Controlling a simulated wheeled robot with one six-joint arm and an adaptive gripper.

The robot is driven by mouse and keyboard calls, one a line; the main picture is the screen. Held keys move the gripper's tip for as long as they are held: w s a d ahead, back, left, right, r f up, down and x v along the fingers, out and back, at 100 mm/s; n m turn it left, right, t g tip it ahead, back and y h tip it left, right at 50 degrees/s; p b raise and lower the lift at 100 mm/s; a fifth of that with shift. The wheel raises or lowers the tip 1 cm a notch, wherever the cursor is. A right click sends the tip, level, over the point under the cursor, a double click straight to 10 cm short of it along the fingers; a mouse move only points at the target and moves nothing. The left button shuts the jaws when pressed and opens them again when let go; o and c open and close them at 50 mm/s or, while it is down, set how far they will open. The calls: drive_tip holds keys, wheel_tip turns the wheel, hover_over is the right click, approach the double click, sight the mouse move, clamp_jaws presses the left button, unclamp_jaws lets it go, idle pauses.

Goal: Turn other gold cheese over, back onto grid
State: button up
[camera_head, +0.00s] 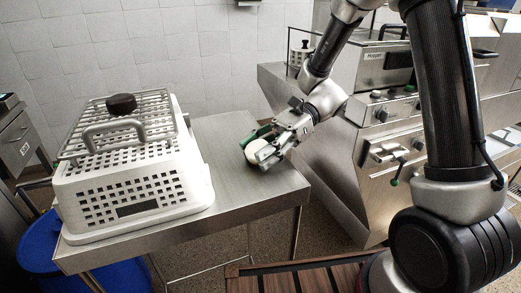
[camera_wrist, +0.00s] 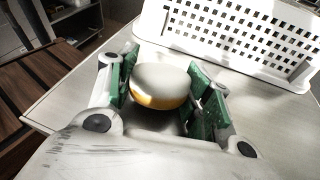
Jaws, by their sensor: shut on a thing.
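My gripper (camera_head: 262,146) is over the right part of the steel table, shut on a round cheese (camera_head: 264,151). In the wrist view the cheese (camera_wrist: 160,86) sits between the green finger pads, pale whitish on its upper face and gold along its lower side. Its underside is hidden, and I cannot tell whether it touches the table. A wire grid (camera_head: 155,103) with a handle lies on top of a white perforated basket (camera_head: 125,190) at the left. A dark round piece (camera_head: 121,104) rests on the grid.
The steel table (camera_head: 235,190) is clear between the basket and my gripper. A steel kitchen unit (camera_head: 345,150) with knobs stands to the right. A blue tub (camera_head: 40,245) is on the floor at the left. A wooden slatted surface (camera_head: 300,278) lies in front.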

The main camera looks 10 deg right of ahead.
drive_tip(key=shift+s+d+f, duration=0.15)
drive_tip(key=shift+s+f, duration=0.1)
drive_tip(key=shift+f, duration=0.5)
drive_tip(key=o, duration=1)
drive_tip(key=shift+o, duration=1)
drive_tip(key=shift+a, duration=0.25)
drive_tip(key=r+v, duration=0.1)
drive_tip(key=v, duration=1.1)
drive_tip(key=shift+a, duration=0.25)
drive_tip(key=shift+r, duration=0.1)
drive_tip(key=s+d+r+n+t+h, duration=0.3)
drive_tip(key=s+d+n+t+h, duration=0.2)
drive_tip(key=d, duration=0.5)
drive_tip(key=s+d+r+n+t+h, duration=0.3)
drive_tip(key=s+d+n+t+h, duration=0.3)
drive_tip(key=d, duration=0.5)
drive_tip(key=s+n+h, duration=0.1)
drive_tip(key=s+n, duration=0.1)
drive_tip(key=s, duration=0.1)
drive_tip(key=shift+s+d+r+t+h, duration=0.2)
drive_tip(key=shift+s+r+t+h, duration=0.05)
drive_tip(key=shift+t+h, duration=0.05)
